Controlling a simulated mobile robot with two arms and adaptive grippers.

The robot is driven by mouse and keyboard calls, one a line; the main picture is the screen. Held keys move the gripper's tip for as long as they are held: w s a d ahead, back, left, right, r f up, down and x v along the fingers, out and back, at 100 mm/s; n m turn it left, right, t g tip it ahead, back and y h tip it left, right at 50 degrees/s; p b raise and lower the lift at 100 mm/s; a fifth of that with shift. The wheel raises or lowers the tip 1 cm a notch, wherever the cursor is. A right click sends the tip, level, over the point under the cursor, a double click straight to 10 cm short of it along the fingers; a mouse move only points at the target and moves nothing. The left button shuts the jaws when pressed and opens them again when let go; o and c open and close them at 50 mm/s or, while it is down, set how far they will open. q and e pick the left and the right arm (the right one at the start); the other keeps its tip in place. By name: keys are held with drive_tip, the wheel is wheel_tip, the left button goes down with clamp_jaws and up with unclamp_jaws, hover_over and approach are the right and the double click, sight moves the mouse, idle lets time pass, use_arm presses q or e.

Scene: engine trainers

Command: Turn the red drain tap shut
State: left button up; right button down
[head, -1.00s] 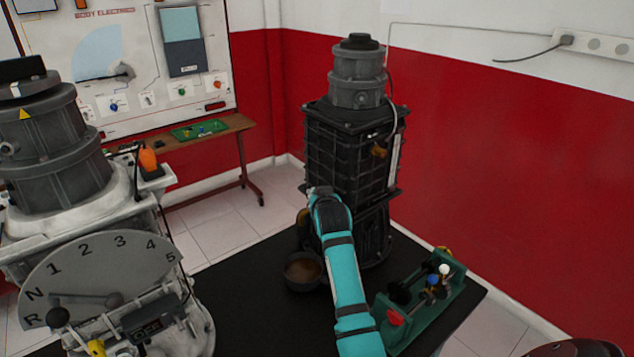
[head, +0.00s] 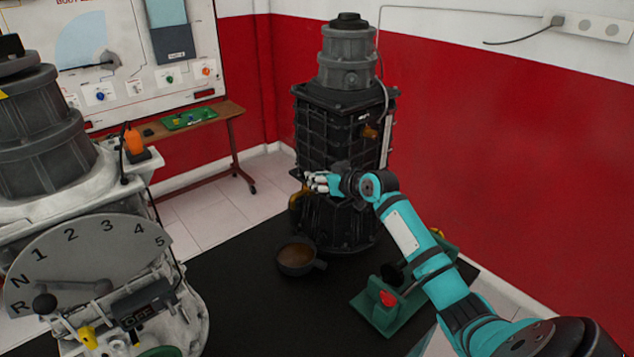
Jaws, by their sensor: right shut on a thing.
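My right gripper (head: 318,182) is at the lower left front of the tall black engine unit (head: 341,130). Its pale fingers point left and are closed. What they hold is hidden by the hand, and no red tap shows there. A red knob (head: 389,298) shows at the near end of the green stand (head: 377,313), well below and right of the gripper. I cannot tell whether it is the drain tap. A dark bowl of brown liquid (head: 297,258) stands on the black surface below the gripper. My left gripper is not in view.
A grey engine trainer with a numbered dial (head: 95,255) fills the left. A low wooden table (head: 231,111) stands behind. My right forearm crosses over the green stand. The black tabletop (head: 235,300) is clear left of the bowl.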

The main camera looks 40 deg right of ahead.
idle(0.3)
drive_tip(key=c, duration=1.3)
unclamp_jaws()
drive_tip(key=v, duration=1.2)
drive_tip(key=shift+d, duration=0.1)
